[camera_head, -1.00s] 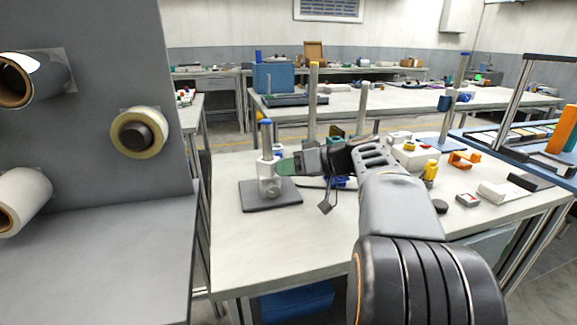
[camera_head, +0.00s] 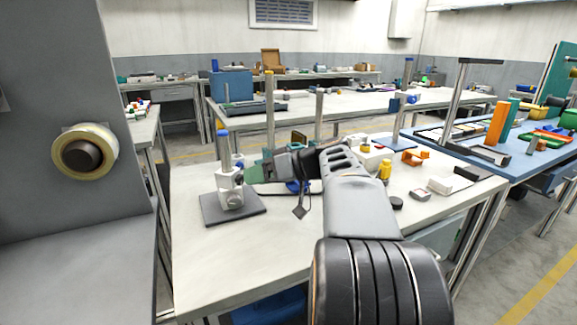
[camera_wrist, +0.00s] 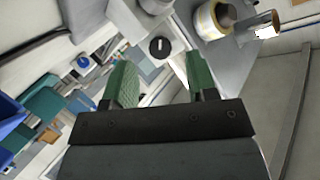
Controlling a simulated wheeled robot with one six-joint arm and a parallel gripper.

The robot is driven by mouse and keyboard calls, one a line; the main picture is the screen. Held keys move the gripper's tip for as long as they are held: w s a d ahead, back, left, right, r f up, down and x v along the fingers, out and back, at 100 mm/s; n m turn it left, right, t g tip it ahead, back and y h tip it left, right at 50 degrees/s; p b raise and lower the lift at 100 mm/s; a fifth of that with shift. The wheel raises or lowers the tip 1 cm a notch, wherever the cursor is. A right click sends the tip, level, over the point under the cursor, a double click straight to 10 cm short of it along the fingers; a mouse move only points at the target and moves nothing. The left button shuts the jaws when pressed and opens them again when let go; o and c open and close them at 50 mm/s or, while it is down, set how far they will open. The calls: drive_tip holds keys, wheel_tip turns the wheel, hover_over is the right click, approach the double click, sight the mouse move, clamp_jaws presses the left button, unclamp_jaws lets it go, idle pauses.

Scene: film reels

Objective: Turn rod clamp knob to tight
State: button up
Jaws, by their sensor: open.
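The rod clamp (camera_head: 230,190) is a pale grey block on a dark base plate (camera_head: 210,211), on an upright rod with a blue top (camera_head: 223,147). In the wrist view its black round knob (camera_wrist: 159,47) carries a short white mark, roughly upright in the picture. My gripper (camera_wrist: 161,62) has green fingers set apart, one to each side of the knob in the picture. The fingers appear short of the knob, with nothing between them. In the head view my gripper (camera_head: 249,175) is just right of the clamp, whose knob I cannot make out there.
The pale worktable (camera_head: 245,255) has clear room in front of the stand. Other rods (camera_head: 270,115) stand behind it. A yellow bottle (camera_head: 384,170) and small parts lie to the right. A grey panel with a film roll (camera_head: 84,152) stands at left.

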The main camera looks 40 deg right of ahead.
drive_tip(key=p+v, duration=0.2)
drive_tip(key=v, duration=0.9)
